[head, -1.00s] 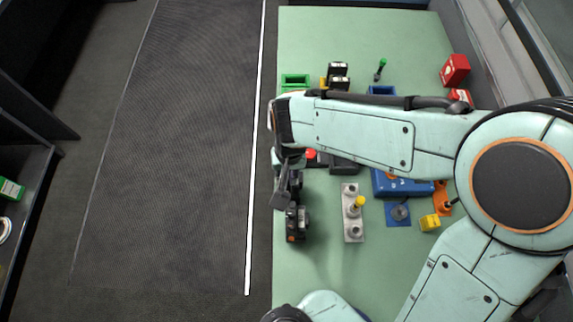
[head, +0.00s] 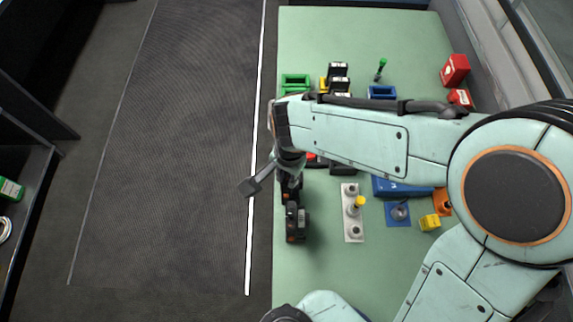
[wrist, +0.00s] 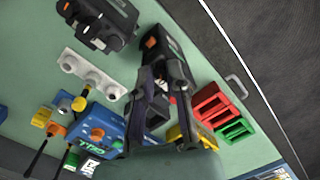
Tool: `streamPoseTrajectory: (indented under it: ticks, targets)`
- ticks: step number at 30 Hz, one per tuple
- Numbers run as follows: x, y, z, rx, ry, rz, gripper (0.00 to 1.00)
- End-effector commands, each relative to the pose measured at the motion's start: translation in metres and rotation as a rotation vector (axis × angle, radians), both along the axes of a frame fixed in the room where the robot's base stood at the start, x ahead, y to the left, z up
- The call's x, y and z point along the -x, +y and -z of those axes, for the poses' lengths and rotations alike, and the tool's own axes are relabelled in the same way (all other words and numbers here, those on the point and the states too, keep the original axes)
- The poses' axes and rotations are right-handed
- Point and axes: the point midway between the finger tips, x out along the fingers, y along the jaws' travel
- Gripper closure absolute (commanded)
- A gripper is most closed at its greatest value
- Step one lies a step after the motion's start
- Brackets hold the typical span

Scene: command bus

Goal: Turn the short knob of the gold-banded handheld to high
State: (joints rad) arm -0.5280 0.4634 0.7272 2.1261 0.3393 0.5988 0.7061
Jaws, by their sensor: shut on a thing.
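Two black handhelds with orange marks are at the left edge of the green table. The nearer one (head: 297,222) stands clear of my gripper and is at the top left of the wrist view (wrist: 105,22). The other handheld (head: 290,190) is partly covered by my gripper; in the wrist view (wrist: 158,45) it lies just beyond my fingertips. My gripper (wrist: 163,76) is shut at its end, on what looks like a knob. The fingers hide that knob and its setting. I cannot make out a gold band on either handheld.
A pale plate with knobs (head: 352,228) and a blue box (head: 398,188) lie to the right. A yellow block (head: 429,222) is near them. A green bin (head: 295,80) and a red box (head: 455,70) stand farther back. The table's near middle is clear.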

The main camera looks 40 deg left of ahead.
Motion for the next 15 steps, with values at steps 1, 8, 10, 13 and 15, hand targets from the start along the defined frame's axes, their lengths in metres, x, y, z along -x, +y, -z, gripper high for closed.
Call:
streamPoseTrajectory:
  ticks: [1,8,10,13,15]
  targets:
    - [0.0,-0.0012,0.0012,0.004,0.001,0.007,1.0]
    - [0.0001,-0.0012,0.0012,0.004,0.002,0.017,1.0]
    - [0.0,-0.0013,0.0012,0.004,0.002,0.017,1.0]
    - [0.0,-0.0013,0.0013,0.004,0.002,0.017,1.0]
    - [0.0,-0.0013,0.0013,0.004,0.002,0.016,0.77]
